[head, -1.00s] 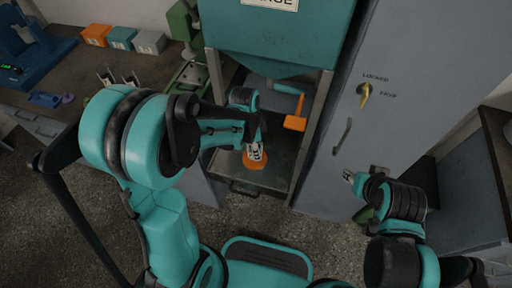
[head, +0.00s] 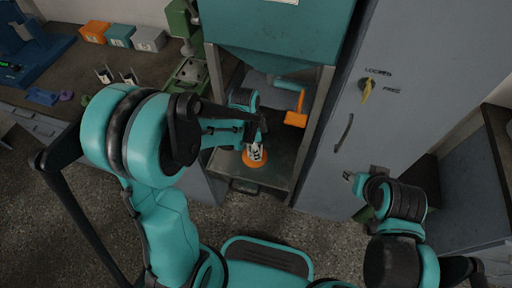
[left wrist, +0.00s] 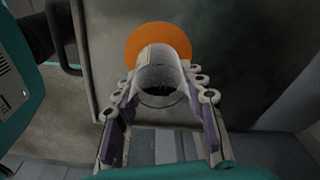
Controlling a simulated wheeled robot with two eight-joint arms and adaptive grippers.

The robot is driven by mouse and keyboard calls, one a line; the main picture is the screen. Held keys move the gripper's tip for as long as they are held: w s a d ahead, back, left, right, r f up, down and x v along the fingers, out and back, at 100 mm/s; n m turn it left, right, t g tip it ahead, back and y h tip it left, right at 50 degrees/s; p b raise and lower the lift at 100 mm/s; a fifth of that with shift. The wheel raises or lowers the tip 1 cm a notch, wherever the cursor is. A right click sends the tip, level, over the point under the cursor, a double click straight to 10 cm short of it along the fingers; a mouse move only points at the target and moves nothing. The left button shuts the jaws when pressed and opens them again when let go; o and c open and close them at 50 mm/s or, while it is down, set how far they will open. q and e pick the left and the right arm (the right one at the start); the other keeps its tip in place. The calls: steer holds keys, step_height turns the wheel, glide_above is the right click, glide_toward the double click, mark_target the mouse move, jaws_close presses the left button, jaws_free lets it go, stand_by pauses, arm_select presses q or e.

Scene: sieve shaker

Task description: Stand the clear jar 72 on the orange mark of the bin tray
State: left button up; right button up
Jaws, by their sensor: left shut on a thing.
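The clear jar (left wrist: 162,70) is in my left gripper (left wrist: 160,100), with a finger on each side of it in the left wrist view. The orange mark (left wrist: 150,31) is a flat disc on the dark bin tray (left wrist: 225,45), and the jar overlaps its near part there. In the head view my left gripper (head: 254,153) points down over the orange mark (head: 254,161). I cannot tell whether the jar's base touches the mark. The jar's label is not readable. My right gripper (head: 350,177) is empty in front of the grey cabinet, too small to read its fingers.
The bin tray (head: 269,177) lies under a teal hopper (head: 275,38) between metal posts. Several small bins (head: 120,37) sit on the left bench.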

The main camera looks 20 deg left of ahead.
arm_select(q)
steer(key=shift+f+b, duration=0.6)
stand_by(0.9)
stand_by(0.3)
steer(key=o, duration=1.4)
steer(key=shift+o, duration=0.2)
steer(key=shift+r, duration=0.1)
step_height(320, 180, up, 12)
steer(key=a, duration=0.1)
steer(key=shift+s+a, duration=0.2)
steer(key=shift+s, duration=0.05)
steer(key=s+a+r+n+t, duration=0.1)
steer(key=s+a+n+t, duration=0.1)
steer(key=s+n, duration=0.3)
steer(key=s+a+r+n+t+y, duration=0.1)
steer(key=s+n+t, duration=0.3)
steer(key=n, duration=0.4)
steer(key=shift+s+a+r+n+t, duration=0.25)
steer(key=shift+s+a+n+t, duration=0.15)
steer(key=shift+s, duration=0.1)
